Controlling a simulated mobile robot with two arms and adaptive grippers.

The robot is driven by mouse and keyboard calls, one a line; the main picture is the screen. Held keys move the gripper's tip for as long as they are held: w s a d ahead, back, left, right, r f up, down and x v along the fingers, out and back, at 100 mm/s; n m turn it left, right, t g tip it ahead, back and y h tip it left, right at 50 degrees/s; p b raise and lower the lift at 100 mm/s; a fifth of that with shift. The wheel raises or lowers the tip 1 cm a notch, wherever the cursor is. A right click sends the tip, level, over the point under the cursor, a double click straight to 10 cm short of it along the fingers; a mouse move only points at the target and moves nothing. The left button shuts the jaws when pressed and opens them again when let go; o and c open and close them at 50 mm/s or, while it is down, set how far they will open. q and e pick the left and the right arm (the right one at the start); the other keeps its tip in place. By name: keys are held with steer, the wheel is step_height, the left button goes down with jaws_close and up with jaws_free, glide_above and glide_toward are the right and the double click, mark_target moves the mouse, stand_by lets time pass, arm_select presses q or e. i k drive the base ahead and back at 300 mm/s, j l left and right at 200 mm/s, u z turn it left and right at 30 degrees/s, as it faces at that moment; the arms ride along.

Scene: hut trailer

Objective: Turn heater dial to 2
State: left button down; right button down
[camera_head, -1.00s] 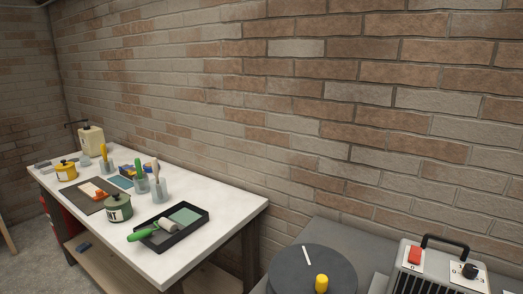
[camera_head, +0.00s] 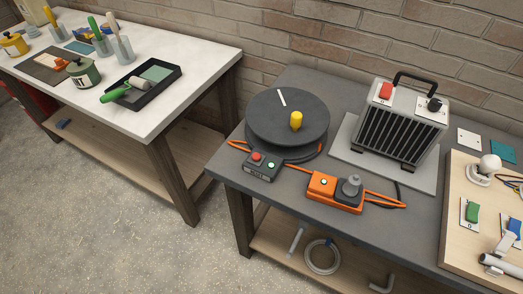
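The heater (camera_head: 400,122) is a light grey box with a black front grille and a black carry handle, standing at the back of the dark grey bench. Its top panel holds a red switch (camera_head: 386,90) on the left and a black dial (camera_head: 435,104) on a white plate on the right. The dial's markings are too small to read. Neither of my grippers is in view.
On the dark bench (camera_head: 222,172) stand a cable reel (camera_head: 287,118) with a yellow knob, a small control box (camera_head: 263,166), an orange socket block (camera_head: 335,192) and a wooden board (camera_head: 458,240) with switches. A white table (camera_head: 110,100) with painting tools stands left. Concrete floor in front is clear.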

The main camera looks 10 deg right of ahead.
mark_target(434, 105)
steer(key=k+l+z, duration=0.1)
steer(key=z, duration=1)
steer(key=k+l, duration=0.05)
